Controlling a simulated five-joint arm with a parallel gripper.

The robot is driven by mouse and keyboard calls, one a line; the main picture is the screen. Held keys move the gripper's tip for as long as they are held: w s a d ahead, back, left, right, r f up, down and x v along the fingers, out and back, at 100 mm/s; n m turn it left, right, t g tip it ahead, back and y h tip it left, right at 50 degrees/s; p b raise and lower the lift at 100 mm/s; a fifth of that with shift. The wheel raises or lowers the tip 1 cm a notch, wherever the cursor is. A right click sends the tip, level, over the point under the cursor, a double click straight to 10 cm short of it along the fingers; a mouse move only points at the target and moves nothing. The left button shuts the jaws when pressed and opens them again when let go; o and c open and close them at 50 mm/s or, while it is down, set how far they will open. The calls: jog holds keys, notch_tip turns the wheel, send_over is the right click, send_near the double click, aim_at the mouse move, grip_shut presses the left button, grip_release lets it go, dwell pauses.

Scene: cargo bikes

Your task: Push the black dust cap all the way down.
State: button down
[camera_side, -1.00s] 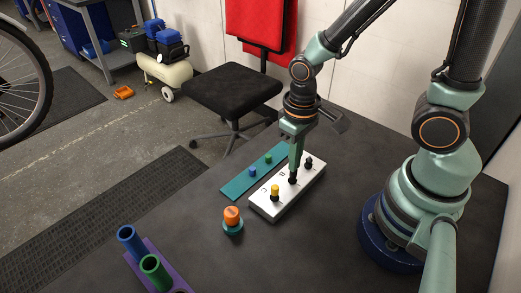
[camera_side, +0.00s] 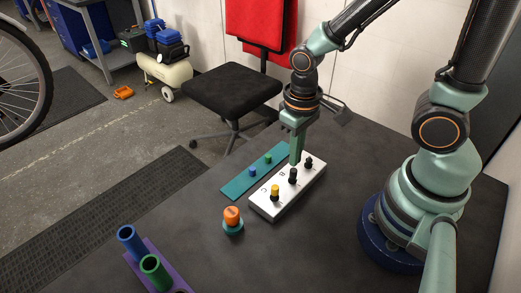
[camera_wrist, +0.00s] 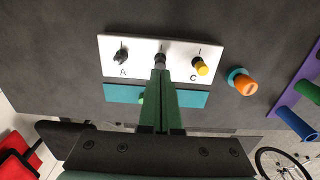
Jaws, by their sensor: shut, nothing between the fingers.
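A white block (camera_side: 266,208) lettered A to C carries three upright fittings in a row. A black cap (camera_side: 293,175) tops the middle one; it also shows in the wrist view (camera_wrist: 160,60). Another black fitting (camera_side: 308,162) stands at A, and a yellow cap (camera_side: 275,190) at C. I cannot tell for certain which black piece is the dust cap, or how deep either sits. My gripper (camera_side: 296,163) is shut and empty, pointing down just above the middle black cap. In the wrist view its green fingers (camera_wrist: 160,74) end beside that cap and hide the block's middle edge.
A teal strip (camera_side: 237,187) with small blue and green pieces lies behind the block. An orange knob (camera_side: 231,214) on a teal base stands to the left. A purple holder (camera_side: 158,257) with blue and green tubes is at the front left. The tabletop between is clear.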

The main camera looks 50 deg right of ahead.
aim_at(294, 170)
jog(key=shift+r, duration=1.95)
jog(key=w+d+r+t, duration=0.1)
jog(key=d+r+t, duration=0.1)
jog(key=r, duration=0.4)
jog(key=w+d+r+t, duration=0.2)
jog(key=d+r+t, duration=0.1)
jog(key=r, duration=0.3)
jog(key=shift+w+r+t, duration=0.15)
jog(key=shift+w+t, duration=0.1)
jog(key=shift+t, duration=0.05)
